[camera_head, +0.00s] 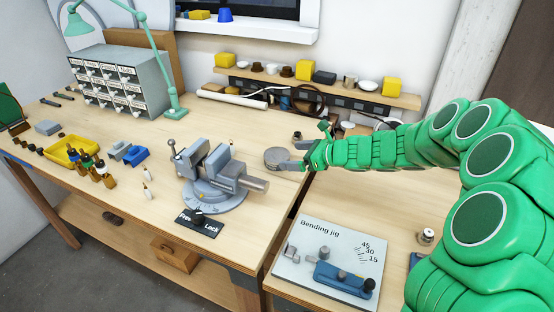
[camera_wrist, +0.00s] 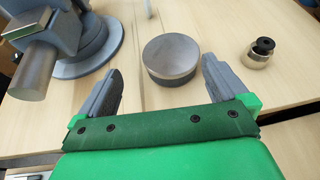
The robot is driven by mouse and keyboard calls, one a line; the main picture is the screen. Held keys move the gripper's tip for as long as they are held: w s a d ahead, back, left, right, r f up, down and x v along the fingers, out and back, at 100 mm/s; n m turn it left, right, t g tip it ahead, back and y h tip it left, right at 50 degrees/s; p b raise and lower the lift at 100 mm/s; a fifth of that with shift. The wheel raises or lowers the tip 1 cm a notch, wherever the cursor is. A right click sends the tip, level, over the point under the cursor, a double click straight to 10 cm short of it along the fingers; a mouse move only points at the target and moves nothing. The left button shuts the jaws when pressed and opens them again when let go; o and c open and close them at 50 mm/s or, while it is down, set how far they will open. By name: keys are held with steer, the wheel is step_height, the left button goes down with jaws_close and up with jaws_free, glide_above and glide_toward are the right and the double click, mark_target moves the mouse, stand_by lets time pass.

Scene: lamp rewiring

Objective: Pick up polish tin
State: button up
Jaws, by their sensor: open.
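A round, flat grey metal tin (camera_head: 275,157), which looks like the polish tin, lies on the workbench to the right of the vise. It also shows in the wrist view (camera_wrist: 171,58), with a smooth, plain lid. My gripper (camera_head: 291,150) reaches in from the right, low over the bench. In the wrist view my gripper (camera_wrist: 160,70) is open, one finger on each side of the tin. Gaps show between the tin and both fingers, and nothing is held. How high the fingers are relative to the tin is hard to tell.
The grey vise (camera_head: 215,175) stands close left of the tin. A small metal piece with a black knob (camera_wrist: 260,52) stands right of the right finger. A bending jig board (camera_head: 325,262) lies nearer the front. A shelf (camera_head: 320,86) with cups and blocks runs behind.

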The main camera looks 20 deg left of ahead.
mark_target(279, 155)
steer(key=shift+w+a+f+m, duration=0.1)
steer(key=shift+w+f+m, duration=0.3)
steer(key=shift+w+f, duration=0.2)
steer(key=shift+a+f, duration=0.1)
steer(key=shift+a, duration=0.1)
steer(key=shift+x, duration=3.7)
steer(key=shift+w, duration=0.2)
steer(key=c, duration=0.8)
